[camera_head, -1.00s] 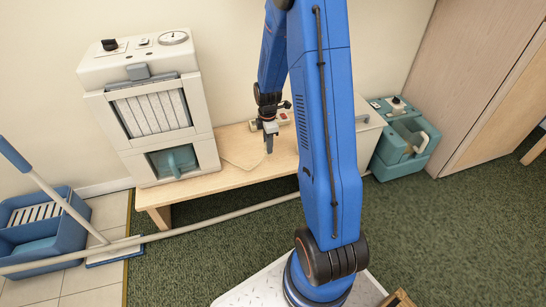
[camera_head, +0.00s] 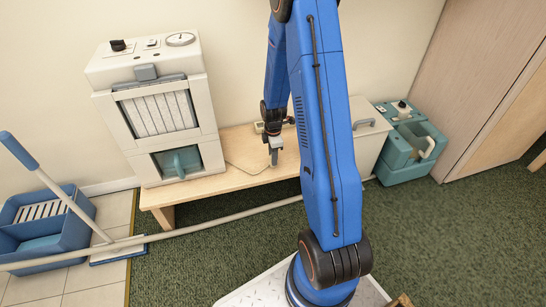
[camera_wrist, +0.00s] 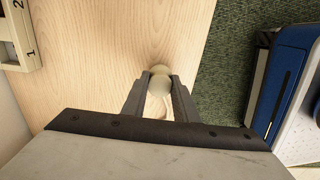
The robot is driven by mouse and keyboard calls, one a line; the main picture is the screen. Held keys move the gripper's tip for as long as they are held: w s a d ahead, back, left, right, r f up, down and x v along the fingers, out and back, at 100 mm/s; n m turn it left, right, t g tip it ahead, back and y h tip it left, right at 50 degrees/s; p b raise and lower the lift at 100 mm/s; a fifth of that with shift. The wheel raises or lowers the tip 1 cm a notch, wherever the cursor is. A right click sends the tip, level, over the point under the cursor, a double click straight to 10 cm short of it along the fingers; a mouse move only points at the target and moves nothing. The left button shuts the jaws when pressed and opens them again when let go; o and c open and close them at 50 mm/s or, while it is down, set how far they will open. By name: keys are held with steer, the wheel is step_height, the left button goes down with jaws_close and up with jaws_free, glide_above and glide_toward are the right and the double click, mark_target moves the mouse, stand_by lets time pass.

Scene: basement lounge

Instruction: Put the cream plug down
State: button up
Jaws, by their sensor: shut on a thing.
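The cream plug (camera_wrist: 160,71) is between the fingertips of my gripper (camera_wrist: 159,90) in the wrist view. A pale cord or tail shows below it between the fingers. My gripper is shut on it, over the light wooden bench top (camera_wrist: 105,50). In the head view my gripper (camera_head: 274,157) points down at the bench (camera_head: 205,187), right of the white machine. The plug is too small to make out there. I cannot tell whether it touches the wood.
A white dehumidifier-like machine (camera_head: 160,105) stands on the bench's left. A pale numbered block (camera_wrist: 20,35) lies near the wall. A lidded cream box (camera_head: 370,145) and a teal machine (camera_head: 408,150) stand right. A blue mop bucket (camera_head: 40,225) stands left. Bare bench surrounds my gripper.

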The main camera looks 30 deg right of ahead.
steer(key=o, duration=1.1)
step_height(320, 180, up, 12)
steer(key=shift+r, duration=0.1)
steer(key=o, duration=0.5)
steer(key=shift+o, duration=0.2)
